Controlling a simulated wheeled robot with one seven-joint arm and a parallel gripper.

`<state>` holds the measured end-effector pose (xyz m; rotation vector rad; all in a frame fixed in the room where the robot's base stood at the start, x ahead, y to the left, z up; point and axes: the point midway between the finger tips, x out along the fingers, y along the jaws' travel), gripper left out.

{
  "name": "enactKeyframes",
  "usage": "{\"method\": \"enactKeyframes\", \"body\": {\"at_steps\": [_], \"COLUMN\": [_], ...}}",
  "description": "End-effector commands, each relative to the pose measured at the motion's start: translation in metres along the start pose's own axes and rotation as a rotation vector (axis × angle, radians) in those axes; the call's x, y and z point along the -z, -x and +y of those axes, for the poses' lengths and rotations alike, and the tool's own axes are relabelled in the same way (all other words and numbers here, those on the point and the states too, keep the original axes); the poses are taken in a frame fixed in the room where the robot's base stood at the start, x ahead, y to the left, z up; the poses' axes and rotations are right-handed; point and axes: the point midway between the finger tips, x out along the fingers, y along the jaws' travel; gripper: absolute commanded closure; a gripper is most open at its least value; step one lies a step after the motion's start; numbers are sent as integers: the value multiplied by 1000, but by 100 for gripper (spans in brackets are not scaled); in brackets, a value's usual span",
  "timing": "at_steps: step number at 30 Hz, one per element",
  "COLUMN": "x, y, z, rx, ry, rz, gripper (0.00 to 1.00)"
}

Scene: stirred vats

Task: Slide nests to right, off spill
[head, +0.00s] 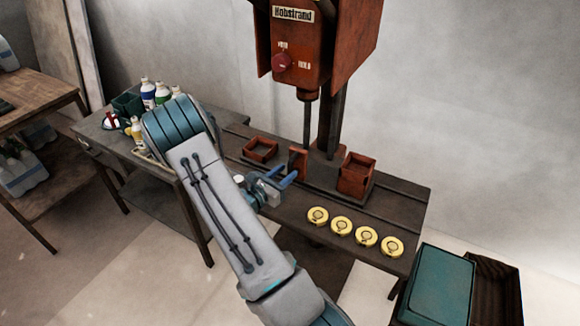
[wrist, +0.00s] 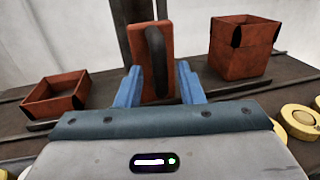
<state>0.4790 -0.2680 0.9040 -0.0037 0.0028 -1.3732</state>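Two red-brown open nests stand on the dark bench under the machine: a shallow one (head: 260,149) on the left and a taller box (head: 356,175) on the right. Both also show in the wrist view, the shallow nest (wrist: 55,96) and the tall box (wrist: 240,50). Between them stands an upright red plate (wrist: 137,45) with a dark slot. My gripper (wrist: 160,82) is open, its blue fingers at either side of the plate's lower part; I cannot tell whether they touch it. It also shows in the head view (head: 284,179). I cannot make out a spill.
The red machine (head: 300,45) hangs over the bench, its shaft (head: 307,125) coming down behind the plate. Several yellow discs (head: 342,225) line the front right of the bench (head: 405,200). Bottles (head: 148,92) stand at left. A teal-topped box (head: 438,288) is at lower right.

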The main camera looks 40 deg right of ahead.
Motion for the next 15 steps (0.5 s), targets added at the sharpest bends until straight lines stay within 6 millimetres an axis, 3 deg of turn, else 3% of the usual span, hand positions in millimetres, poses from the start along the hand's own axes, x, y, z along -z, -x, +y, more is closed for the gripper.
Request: {"method": "enactKeyframes", "body": {"at_steps": [6, 15], "x": [-1, 0], "y": [-26, -31], "z": [0, 0], "rx": [2, 1], "ry": [-1, 0], "rz": [-1, 0], "gripper": [66, 66]}}
